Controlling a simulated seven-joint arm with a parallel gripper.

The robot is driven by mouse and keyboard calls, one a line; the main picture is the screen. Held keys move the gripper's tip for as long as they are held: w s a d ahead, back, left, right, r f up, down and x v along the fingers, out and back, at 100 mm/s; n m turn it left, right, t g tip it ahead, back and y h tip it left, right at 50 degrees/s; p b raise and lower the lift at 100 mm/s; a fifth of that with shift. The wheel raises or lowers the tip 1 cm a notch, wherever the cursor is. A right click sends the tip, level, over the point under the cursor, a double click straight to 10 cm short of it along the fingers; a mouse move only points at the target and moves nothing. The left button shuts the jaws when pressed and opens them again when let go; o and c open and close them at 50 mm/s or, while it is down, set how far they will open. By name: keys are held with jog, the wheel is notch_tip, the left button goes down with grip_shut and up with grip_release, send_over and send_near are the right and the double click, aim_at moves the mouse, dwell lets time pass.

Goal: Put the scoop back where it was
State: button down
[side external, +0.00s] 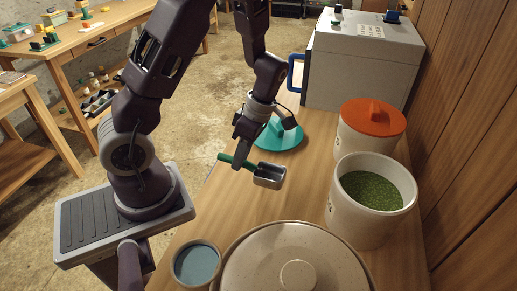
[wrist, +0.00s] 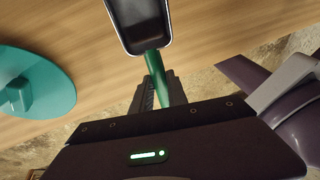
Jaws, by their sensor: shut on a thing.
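The scoop (side external: 269,175) has a grey metal bowl and a green handle. My gripper (side external: 240,163) is shut on the green handle and holds the scoop over the wooden counter, with the bowl pointing right. In the wrist view the scoop's bowl (wrist: 140,22) is at the top, and its handle runs down between the fingers of my gripper (wrist: 158,92). The part of the bowl that shows looks empty. I cannot tell exactly how high the scoop is above the counter.
An open white jar of green bits (side external: 371,190) stands at right, beside an orange-lidded jar (side external: 372,117). A teal lid (side external: 284,136) lies behind my gripper. A large speckled lidded pot (side external: 255,262) and a blue-topped jar (side external: 196,264) stand in front. A grey machine (side external: 350,70) stands at the back.

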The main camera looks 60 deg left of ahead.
jog(key=shift+s+f+n, duration=0.1)
jog(key=shift+s+n, duration=0.15)
jog(key=shift+n, duration=0.15)
jog(key=shift+f, duration=3.3)
jog(key=shift+f, duration=0.6)
jog(key=c, duration=1.2)
grip_release()
jog(key=shift+c, duration=0.2)
